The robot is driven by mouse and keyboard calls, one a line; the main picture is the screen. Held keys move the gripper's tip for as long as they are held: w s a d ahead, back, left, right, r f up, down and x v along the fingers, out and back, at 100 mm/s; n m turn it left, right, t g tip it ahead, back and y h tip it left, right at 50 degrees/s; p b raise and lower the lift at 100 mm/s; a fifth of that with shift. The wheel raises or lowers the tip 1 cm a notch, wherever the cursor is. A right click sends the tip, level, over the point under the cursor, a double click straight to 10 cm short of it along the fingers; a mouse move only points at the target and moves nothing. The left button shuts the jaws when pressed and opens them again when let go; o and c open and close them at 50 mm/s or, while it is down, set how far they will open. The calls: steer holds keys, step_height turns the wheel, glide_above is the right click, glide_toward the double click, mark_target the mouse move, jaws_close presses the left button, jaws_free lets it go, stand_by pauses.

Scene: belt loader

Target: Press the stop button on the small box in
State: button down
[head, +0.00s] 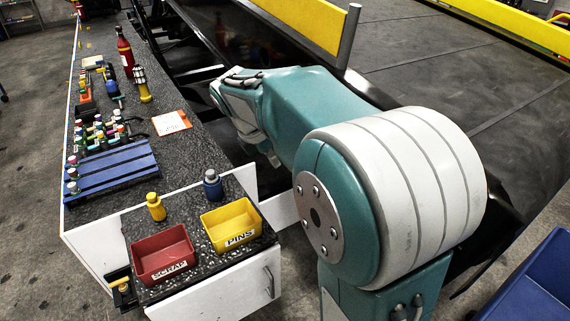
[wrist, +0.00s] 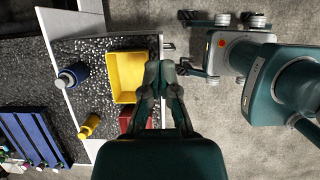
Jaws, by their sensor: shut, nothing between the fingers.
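No stop button can be made out for certain in either view. A small black and yellow object (head: 122,287) hangs at the front left side of the bench in the head view; whether it is the small box with the button I cannot tell. In the wrist view my gripper (wrist: 166,66) is shut and empty. Its fingertips appear beside the right edge of the yellow bin (wrist: 125,72), partly over the pale bench edge; their height above it is unclear. In the head view my arm extends toward the bench, and the fingers cannot be made out.
The speckled bench (head: 205,175) holds a yellow PINS bin (head: 232,225), a red SCRAP bin (head: 163,255), a yellow bottle (head: 156,207), a blue bottle (head: 212,184), a blue slatted rack (head: 112,172) and a red bottle (head: 125,52). A dark belt (head: 430,80) with yellow rails lies right.

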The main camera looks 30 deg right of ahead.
steer(key=d+r+v, duration=0.1)
steer(key=v, duration=0.5)
steer(key=s+a+f+m+t+y, duration=0.2)
steer(key=s+a+f+m, duration=0.1)
steer(key=s+m, duration=0.6)
steer(key=s+a+f+m+t+y, duration=0.2)
steer(key=s+a+m, duration=0.4)
steer(key=s+m, duration=0.3)
step_height(320, 180, down, 2)
steer(key=shift+s+f+m+t, duration=0.1)
steer(key=shift+s+m+t, duration=0.2)
steer(key=shift+s+t, duration=0.45)
steer(key=shift+a, duration=0.15)
